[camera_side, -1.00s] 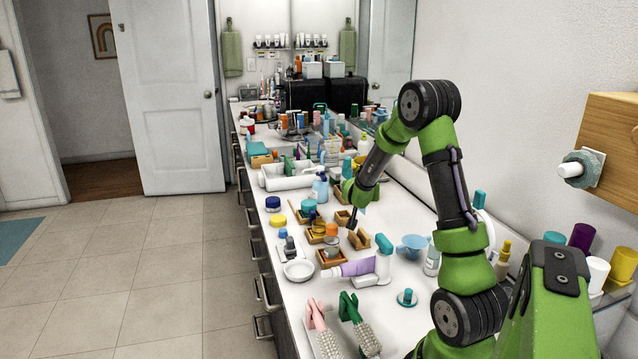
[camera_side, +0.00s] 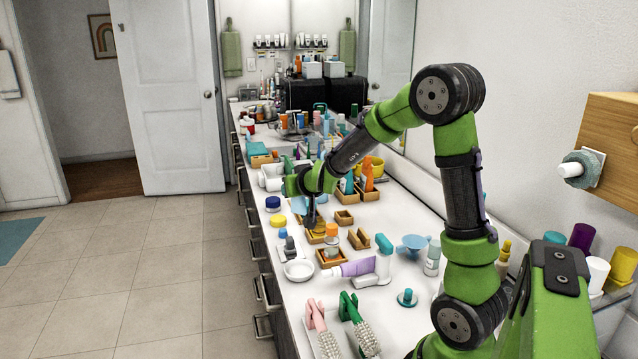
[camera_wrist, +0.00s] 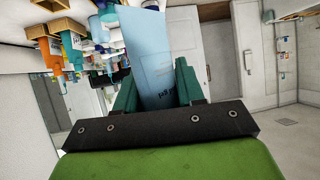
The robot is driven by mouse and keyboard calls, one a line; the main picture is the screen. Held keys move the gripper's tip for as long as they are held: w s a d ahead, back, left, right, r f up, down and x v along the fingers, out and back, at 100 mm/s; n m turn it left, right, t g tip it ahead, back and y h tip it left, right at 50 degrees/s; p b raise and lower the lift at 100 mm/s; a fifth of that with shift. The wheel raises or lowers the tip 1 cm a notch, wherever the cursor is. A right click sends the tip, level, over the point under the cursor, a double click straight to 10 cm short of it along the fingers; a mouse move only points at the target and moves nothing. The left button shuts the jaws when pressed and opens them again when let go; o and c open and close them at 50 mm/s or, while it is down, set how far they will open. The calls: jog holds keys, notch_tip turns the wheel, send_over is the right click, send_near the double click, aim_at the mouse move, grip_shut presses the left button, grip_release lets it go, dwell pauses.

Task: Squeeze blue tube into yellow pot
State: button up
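The light blue tube (camera_wrist: 150,52) fills the middle of the wrist view, held between the two green finger pads of my gripper (camera_wrist: 155,88). In the side view my gripper (camera_side: 312,222) points down over the small wooden trays near the counter's left edge. Amber-yellow items sit in the wooden tray (camera_side: 315,238) under the gripper, partly hidden by the fingers.
A blue-lidded jar (camera_side: 272,203) stands behind the yellow pot. An orange-capped bottle (camera_side: 331,232), a white dish (camera_side: 298,270) and a purple-and-white tube (camera_side: 357,267) are close in front. Bottles crowd the counter behind. A small wooden tray (camera_side: 344,217) is to the right.

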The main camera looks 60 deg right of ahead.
jog(key=shift+w+a+n+y, duration=1.3)
jog(key=shift+a+n+y, duration=1.55)
jog(key=shift+a, duration=5.8)
jog(key=w+d+f+m+g+h, duration=0.1)
jog(key=d+f+m+g, duration=0.15)
jog(key=d, duration=0.45)
jog(key=w+d+f+m+g+h, duration=0.1)
jog(key=w+d+f+m, duration=0.2)
jog(key=d, duration=0.4)
jog(key=s+d+m+g, duration=0.2)
jog(key=d+m+g, duration=0.1)
jog(key=d+m, duration=0.4)
jog(key=s+d+m+g, duration=0.2)
jog(key=d+m+g, duration=0.1)
jog(key=d+m, duration=0.5)
jog(key=shift+s+m+h, duration=0.35)
jog(key=shift+s+m, duration=0.05)
jog(key=shift+m, duration=1)
